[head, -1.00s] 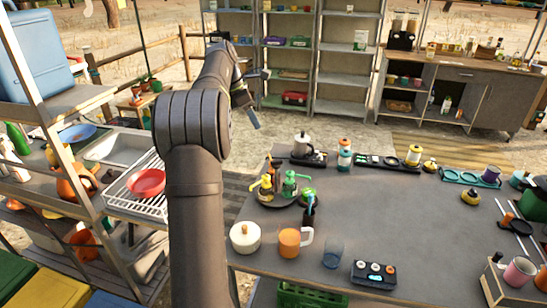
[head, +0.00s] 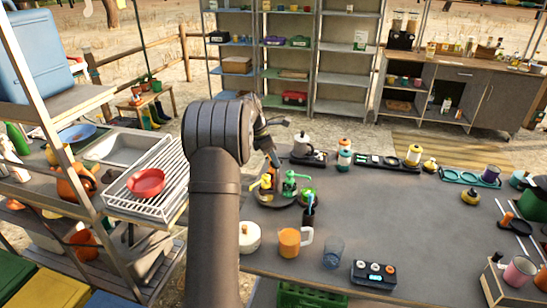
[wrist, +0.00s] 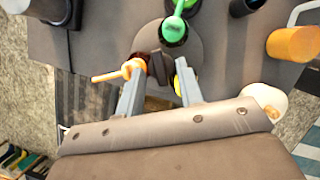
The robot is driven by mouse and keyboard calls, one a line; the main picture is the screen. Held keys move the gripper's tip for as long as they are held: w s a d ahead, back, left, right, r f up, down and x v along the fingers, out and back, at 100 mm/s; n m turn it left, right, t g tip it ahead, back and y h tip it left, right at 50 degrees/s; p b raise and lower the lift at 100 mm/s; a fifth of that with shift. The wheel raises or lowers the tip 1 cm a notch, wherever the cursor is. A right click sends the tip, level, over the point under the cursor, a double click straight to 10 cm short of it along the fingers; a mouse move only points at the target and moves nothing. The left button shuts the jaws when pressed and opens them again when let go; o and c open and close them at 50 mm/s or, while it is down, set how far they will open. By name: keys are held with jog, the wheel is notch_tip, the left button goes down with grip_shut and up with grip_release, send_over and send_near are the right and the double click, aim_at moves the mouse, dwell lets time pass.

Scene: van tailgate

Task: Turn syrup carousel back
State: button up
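The syrup carousel (head: 272,203) is a round dark turntable near the back-left edge of the counter. It holds a bottle with a green pump (head: 290,184) and one with a yellow pump (head: 266,181). In the wrist view the grey disc (wrist: 211,50) shows with the green pump bottle (wrist: 174,30) ahead and an orange-yellow pump (wrist: 128,69) by the left finger. My gripper (wrist: 161,66) is open above the carousel's near part in that view. A dark part lies between the fingertips in the picture; I cannot tell if they touch it. A yellow bit shows beside the right finger.
A dish rack (head: 160,205) is at left. The counter's middle is clear.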

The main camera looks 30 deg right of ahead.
jog(key=shift+f, duration=0.1)
grip_shut()
dwell(0.4)
jog(key=n, duration=0.2)
jog(key=n+t, duration=0.1)
jog(key=n, duration=0.1)
jog(key=n+t, duration=0.1)
jog(key=shift+s+n, duration=0.3)
jog(key=shift+n, duration=0.1)
jog(key=n+t, duration=0.1)
jog(key=n, duration=0.1)
jog(key=n+t+y, duration=0.1)
jog(key=n, duration=0.2)
jog(key=shift+s+d, duration=0.1)
jog(key=shift+s, duration=0.1)
